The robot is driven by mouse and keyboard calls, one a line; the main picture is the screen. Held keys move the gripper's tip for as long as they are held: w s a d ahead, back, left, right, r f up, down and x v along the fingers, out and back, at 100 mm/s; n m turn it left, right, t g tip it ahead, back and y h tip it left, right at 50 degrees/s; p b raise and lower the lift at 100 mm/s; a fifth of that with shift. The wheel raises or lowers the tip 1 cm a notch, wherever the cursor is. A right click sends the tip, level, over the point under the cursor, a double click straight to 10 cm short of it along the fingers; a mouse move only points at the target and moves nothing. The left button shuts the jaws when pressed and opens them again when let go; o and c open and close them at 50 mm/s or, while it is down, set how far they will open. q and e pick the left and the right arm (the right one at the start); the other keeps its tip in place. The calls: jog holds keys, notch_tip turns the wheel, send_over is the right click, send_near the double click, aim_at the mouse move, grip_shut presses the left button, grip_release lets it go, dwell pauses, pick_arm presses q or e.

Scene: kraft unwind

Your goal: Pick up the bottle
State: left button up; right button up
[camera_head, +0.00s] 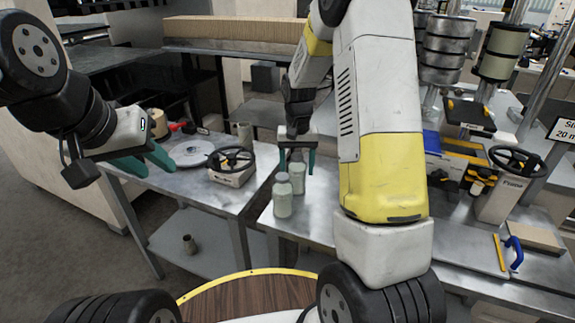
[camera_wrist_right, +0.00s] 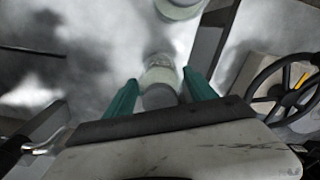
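Two pale green bottles stand upright near the left edge of the right-hand metal table: a nearer bottle (camera_head: 283,198) and a farther bottle (camera_head: 297,175). My right gripper (camera_head: 297,160) points down over the farther bottle and is open. In the right wrist view its teal fingers (camera_wrist_right: 160,88) lie on either side of one bottle (camera_wrist_right: 160,75), with a gap on each side. The other bottle (camera_wrist_right: 180,8) is cut off at the top edge there. My left gripper (camera_head: 148,161) is open and empty, at the left in front of the left table.
A box with a black handwheel (camera_head: 231,168) and a round metal disc (camera_head: 191,153) sit on the left table (camera_head: 222,196). A gap separates the two tables.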

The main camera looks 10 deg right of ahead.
grip_shut()
